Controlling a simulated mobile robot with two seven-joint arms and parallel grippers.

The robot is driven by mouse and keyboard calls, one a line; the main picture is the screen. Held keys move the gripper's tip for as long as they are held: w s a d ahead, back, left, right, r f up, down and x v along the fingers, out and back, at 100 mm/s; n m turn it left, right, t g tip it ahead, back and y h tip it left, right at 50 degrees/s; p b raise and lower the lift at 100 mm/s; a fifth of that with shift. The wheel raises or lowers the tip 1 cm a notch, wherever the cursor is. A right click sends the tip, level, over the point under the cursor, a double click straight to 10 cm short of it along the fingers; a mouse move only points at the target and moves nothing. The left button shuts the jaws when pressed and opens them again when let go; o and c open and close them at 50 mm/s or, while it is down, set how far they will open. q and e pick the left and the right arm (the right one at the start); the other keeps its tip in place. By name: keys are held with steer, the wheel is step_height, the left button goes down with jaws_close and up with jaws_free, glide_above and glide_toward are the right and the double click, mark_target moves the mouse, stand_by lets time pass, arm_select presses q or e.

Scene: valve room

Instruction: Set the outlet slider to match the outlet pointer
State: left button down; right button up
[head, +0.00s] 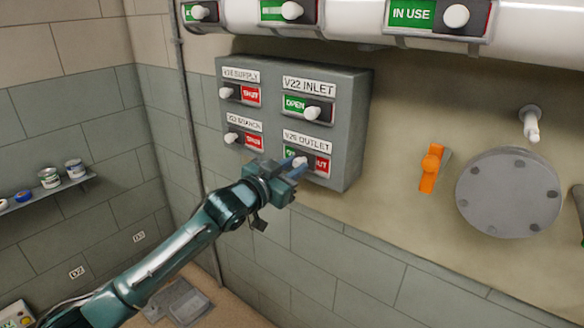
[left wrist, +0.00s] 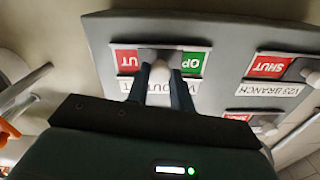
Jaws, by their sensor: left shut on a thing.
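My left gripper (head: 296,168) is shut on this knob. The left wrist view shows the panel upside down, with the white knob (left wrist: 160,72) between the two dark fingers, red on the left and green on the right. I cannot tell which thing is the outlet pointer. My right gripper is not in view.
A pipe (head: 350,18) with more sliders runs above. An orange handle (head: 431,168), white lever (head: 532,124) and round flange (head: 508,192) are at right.

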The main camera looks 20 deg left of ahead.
arm_select(q)
steer(key=d, duration=0.1)
steer(key=s+d+p, duration=0.1)
steer(key=d, duration=0.1)
steer(key=shift+s+d, duration=0.1)
steer(key=shift+d, duration=0.05)
steer(key=c, duration=1.2)
jaws_free()
steer(key=shift+s, duration=0.2)
steer(key=b+v, duration=0.2)
steer(key=v, duration=1)
steer(key=shift+s, duration=0.35)
